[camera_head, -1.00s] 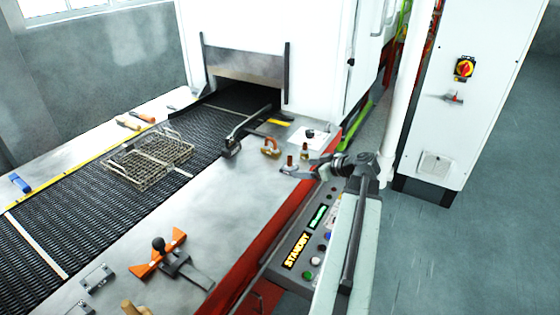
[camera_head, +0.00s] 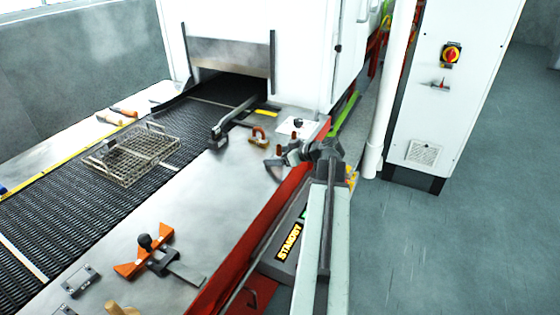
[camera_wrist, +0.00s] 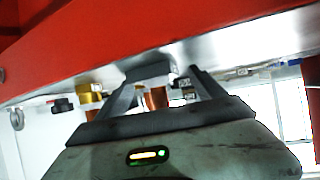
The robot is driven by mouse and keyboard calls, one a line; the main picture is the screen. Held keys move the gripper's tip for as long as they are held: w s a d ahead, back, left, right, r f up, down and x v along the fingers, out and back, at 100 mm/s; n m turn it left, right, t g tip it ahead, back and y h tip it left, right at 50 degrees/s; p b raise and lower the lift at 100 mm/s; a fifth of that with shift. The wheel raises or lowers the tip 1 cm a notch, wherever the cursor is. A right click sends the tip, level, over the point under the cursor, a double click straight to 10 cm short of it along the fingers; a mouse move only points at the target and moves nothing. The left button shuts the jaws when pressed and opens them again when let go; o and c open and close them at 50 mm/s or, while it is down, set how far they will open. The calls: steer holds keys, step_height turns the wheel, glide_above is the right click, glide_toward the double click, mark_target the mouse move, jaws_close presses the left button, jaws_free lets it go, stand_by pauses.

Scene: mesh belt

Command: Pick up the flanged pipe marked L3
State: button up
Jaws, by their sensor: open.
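The L3 mark cannot be read in either view. My gripper is open and also shows in the wrist view (camera_wrist: 160,76). No grip on a pipe is visible.
A wire basket (camera_head: 135,158) sits on the mesh belt (camera_head: 75,207). An orange clamp (camera_head: 145,252) lies nearer. A red rail (camera_head: 250,247) edges the table.

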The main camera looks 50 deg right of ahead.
mark_target(278, 146)
jaws_close()
steer(key=shift+r, duration=0.1)
steer(key=shift+r+p, duration=0.5)
steer(key=shift+p, duration=0.2)
step_height(278, 146, up, 3)
steer(key=p, duration=0.3)
steer(key=shift+r, duration=0.2)
steer(key=s, duration=1.6)
steer(key=shift+d+r+p, duration=0.2)
steer(key=shift+r+p, duration=0.05)
steer(key=shift+p, duration=0.15)
